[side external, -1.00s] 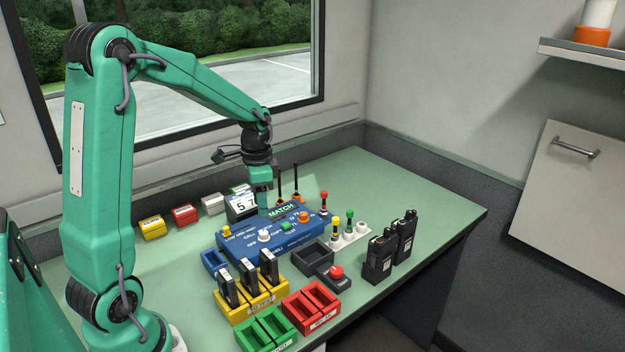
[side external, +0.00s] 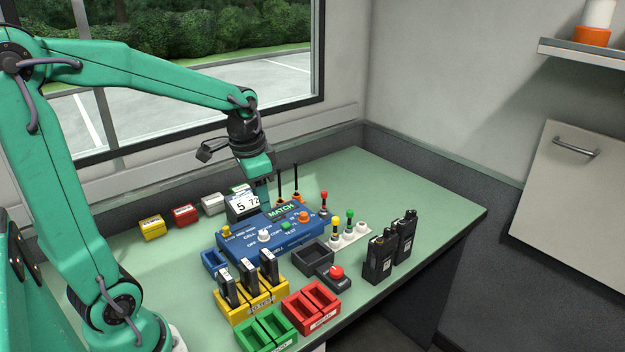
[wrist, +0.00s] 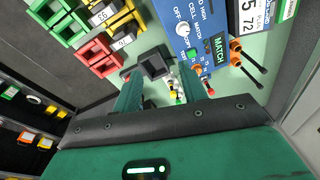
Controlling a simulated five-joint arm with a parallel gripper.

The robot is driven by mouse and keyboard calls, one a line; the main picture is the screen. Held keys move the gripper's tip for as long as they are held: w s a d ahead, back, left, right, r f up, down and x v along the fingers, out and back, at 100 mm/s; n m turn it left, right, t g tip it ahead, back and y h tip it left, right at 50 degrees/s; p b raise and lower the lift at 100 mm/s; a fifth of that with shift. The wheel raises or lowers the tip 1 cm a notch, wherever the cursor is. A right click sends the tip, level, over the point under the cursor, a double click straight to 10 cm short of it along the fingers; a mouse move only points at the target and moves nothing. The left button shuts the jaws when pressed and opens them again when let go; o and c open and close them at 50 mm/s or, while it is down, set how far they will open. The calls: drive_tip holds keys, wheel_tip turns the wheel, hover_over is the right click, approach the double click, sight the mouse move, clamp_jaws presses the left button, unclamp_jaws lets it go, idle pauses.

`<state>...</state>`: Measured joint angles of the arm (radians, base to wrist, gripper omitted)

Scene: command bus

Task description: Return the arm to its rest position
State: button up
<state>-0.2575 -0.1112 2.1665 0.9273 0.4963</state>
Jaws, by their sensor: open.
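My arm is green and reaches over the bench from the left in the side view. My gripper (side external: 264,191) hangs above the back of the blue tester box (side external: 250,240), in front of the black block with number cards (side external: 242,206). In the wrist view my gripper (wrist: 158,98) has its two fingers apart with nothing held between them. The tester's lit display reads MATCH (wrist: 219,50). In the side view the fingertips are small and partly merge with the items behind them.
A yellow holder (side external: 240,315) carries several black battery packs. Green (side external: 250,343) and red (side external: 318,322) trays sit at the front edge. Two black radios (side external: 378,256) stand at right. A grey tray (side external: 313,257) lies mid-bench. The bench's back right is clear.

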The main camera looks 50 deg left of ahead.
drive_tip(key=s+d+r+n+t, duration=0.2)
drive_tip(key=s+d+r, duration=0.3)
drive_tip(key=s+d, duration=0.3)
drive_tip(key=shift+s+d+n+t, duration=0.3)
drive_tip(key=shift+s+n+t, duration=0.1)
drive_tip(key=shift+s+t, duration=0.6)
drive_tip(key=shift+s, duration=0.1)
drive_tip(key=shift+c, duration=0.2)
